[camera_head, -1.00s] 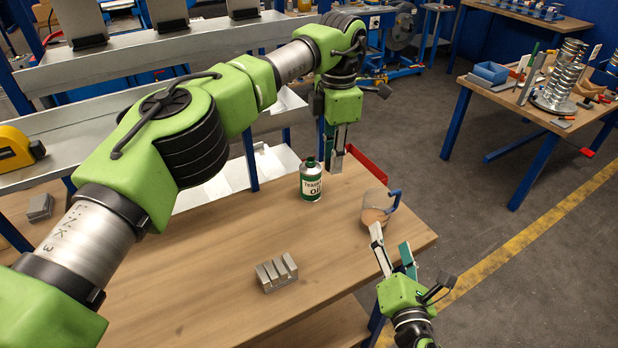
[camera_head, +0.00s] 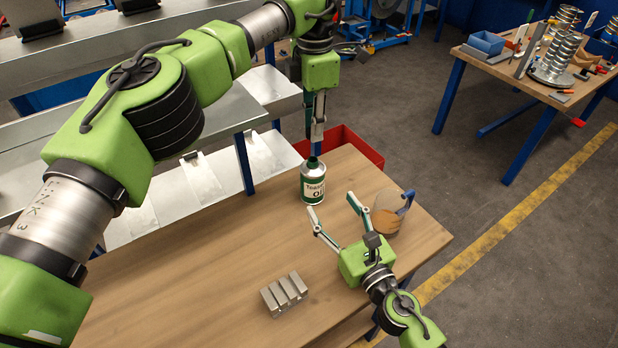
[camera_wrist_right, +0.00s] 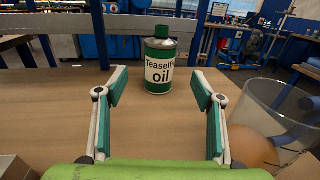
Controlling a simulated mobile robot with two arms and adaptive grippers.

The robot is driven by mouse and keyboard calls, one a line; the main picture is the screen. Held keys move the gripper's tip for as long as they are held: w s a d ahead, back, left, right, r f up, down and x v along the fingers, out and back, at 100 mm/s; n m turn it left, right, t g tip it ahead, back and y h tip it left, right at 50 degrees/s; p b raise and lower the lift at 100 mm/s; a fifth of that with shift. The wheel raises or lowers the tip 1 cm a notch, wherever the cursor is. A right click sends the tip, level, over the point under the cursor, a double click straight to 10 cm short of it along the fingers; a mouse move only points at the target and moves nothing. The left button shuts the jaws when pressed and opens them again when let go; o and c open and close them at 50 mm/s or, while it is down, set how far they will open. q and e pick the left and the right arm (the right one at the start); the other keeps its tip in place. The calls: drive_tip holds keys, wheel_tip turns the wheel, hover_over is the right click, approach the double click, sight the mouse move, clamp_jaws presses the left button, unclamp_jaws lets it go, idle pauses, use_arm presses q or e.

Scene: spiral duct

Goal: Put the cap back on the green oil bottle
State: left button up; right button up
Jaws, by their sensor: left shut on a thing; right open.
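The green oil bottle (camera_head: 313,186), with a white label, stands upright near the table's far edge. It also shows in the right wrist view (camera_wrist_right: 160,72), with a narrow green top. My left gripper (camera_head: 317,143) points down just above and behind the bottle's top in the head view. It is shut on the cap, which is mostly hidden between the fingers. I cannot tell whether it touches the bottle. My right gripper (camera_head: 332,204) is open and empty, low over the table. Its spread fingers (camera_wrist_right: 160,88) face the bottle from the near side, with a gap before it.
A clear jug (camera_head: 388,214) with a blue handle and tan contents stands close to the right gripper's right finger. A grey slotted metal block (camera_head: 284,294) lies at the table's front. A red bin (camera_head: 358,146) is behind the table's far edge. The table's left part is clear.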

use_arm(q)
drive_tip(key=shift+s+d+r, duration=0.15)
drive_tip(key=shift+s, duration=0.15)
use_arm(e)
drive_tip(key=shift+s+d+r, duration=0.1)
drive_tip(key=shift+s+d, duration=0.05)
drive_tip(key=shift+s, duration=0.1)
use_arm(q)
drive_tip(key=shift+w, duration=0.2)
use_arm(e)
drive_tip(key=shift+w+a, duration=0.25)
drive_tip(key=shift+w, duration=0.25)
drive_tip(key=x, duration=1.1)
drive_tip(key=shift+w, duration=0.15)
drive_tip(key=c, duration=1.7)
use_arm(q)
hover_over(314, 159)
drive_tip(key=shift+f, duration=2.65)
drive_tip(key=shift+f, duration=0.1)
drive_tip(key=shift+f, duration=0.75)
drive_tip(key=shift+f, duration=0.6)
use_arm(e)
clamp_jaws()
